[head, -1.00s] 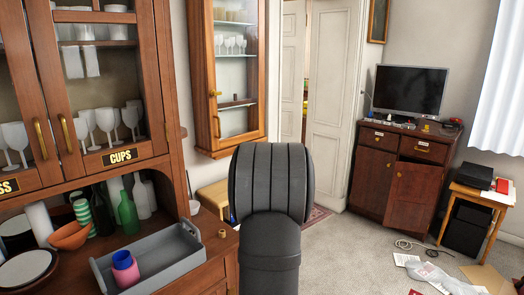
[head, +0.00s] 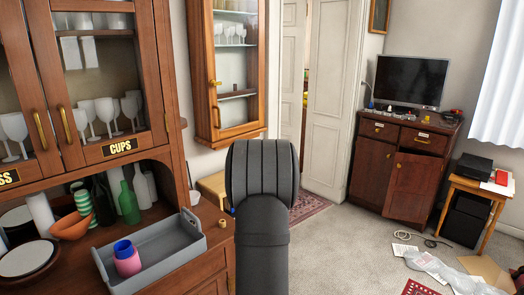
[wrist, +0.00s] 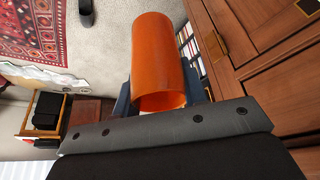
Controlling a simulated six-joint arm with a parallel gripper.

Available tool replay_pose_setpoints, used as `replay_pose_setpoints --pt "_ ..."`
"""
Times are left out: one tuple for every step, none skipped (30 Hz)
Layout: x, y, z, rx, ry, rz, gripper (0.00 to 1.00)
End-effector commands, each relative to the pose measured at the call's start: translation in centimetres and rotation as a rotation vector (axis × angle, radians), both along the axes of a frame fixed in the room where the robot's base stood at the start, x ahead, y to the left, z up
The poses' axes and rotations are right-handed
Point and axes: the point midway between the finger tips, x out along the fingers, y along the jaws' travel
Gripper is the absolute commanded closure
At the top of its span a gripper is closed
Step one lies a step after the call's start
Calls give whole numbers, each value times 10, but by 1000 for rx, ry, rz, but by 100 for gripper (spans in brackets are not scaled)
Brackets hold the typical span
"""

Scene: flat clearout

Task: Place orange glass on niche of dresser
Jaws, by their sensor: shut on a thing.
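The orange glass (wrist: 157,58) is in my gripper (wrist: 158,97) in the wrist view. The grey fingers press on its two sides, and its open rim faces the camera. In the head view my arm hides the gripper and the glass. The wooden dresser (head: 182,262) stands at the left of the head view. Its open niche (head: 163,172) lies below the glass doors and holds a green bottle (head: 129,205), an orange bowl (head: 70,226) and plates (head: 28,260).
A grey tray (head: 165,264) with a pink-and-blue cup (head: 127,260) occupies the dresser's front ledge. A wall cabinet (head: 237,135) hangs right of it. Papers (head: 430,265) and a cable litter the carpet at right. A patterned rug (wrist: 30,30) shows in the wrist view.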

Motion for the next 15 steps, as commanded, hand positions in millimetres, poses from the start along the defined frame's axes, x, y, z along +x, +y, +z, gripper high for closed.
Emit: replay_pose_setpoints --pt "-5 0 -5 0 2 0 86" --pt "-6 0 -6 0 0 0 86" --pt "-7 0 -7 0 -2 0 86" --pt "-7 0 -8 0 -3 0 86" --pt "-7 0 -8 0 -3 0 86" --pt "-7 0 -7 0 -3 0 86" --pt "-7 0 -7 0 -3 0 86" --pt "-7 0 -7 0 -3 0 86" --pt "-7 0 -7 0 -3 0 86" --pt "-7 0 -7 0 -3 0 86" --pt "-6 0 -7 0 -3 0 86" --pt "-6 0 -6 0 -3 -1 86" --pt "-4 1 -4 1 -3 -3 86" --pt "-3 2 -2 1 -3 -4 86" --pt "0 3 1 1 -4 -7 86"
